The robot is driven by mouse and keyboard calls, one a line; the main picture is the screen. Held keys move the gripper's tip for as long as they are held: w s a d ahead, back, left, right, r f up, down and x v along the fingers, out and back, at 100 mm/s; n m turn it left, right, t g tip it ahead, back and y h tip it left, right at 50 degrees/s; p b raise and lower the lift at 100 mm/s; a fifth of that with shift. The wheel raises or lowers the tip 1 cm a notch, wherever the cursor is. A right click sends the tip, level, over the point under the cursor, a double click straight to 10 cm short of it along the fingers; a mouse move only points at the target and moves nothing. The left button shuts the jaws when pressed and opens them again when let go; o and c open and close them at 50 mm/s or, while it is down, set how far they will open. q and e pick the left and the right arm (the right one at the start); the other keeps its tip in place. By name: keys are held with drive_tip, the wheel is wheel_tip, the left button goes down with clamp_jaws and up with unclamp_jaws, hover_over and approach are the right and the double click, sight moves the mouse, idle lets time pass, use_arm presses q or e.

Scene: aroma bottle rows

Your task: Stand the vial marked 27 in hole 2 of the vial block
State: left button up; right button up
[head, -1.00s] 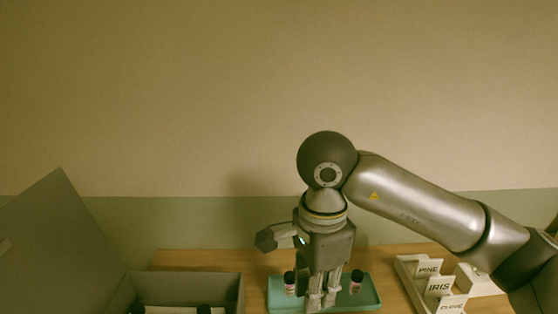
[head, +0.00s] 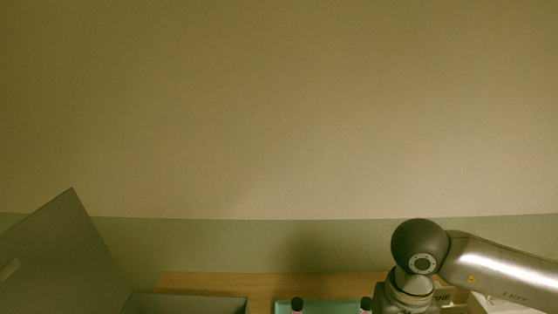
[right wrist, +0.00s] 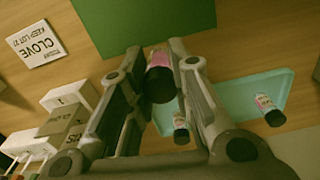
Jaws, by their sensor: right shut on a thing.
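In the right wrist view my right gripper (right wrist: 162,62) is shut on a vial (right wrist: 160,80) with a dark cap and a pink label. Its number cannot be read. In the head view the fingers are below the picture edge. Two other dark-capped vials (right wrist: 266,108) (right wrist: 181,128) are with the teal tray (right wrist: 236,92); their caps and the tray (head: 332,306) show at the bottom of the head view. I cannot make out the vial block or its hole 2. My left gripper is not in view.
A white card reading CLOVE (right wrist: 36,45) lies left in the wrist view, near white blocks (right wrist: 70,96) and an IRIS card. A dark green surface (right wrist: 145,22) is at the top. A grey box (head: 190,303) with a raised lid (head: 60,255) stands left in the head view.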

drive_tip(key=shift+s+d+f+n, duration=0.25)
drive_tip(key=shift+d+n, duration=0.1)
drive_tip(key=shift+n, duration=0.15)
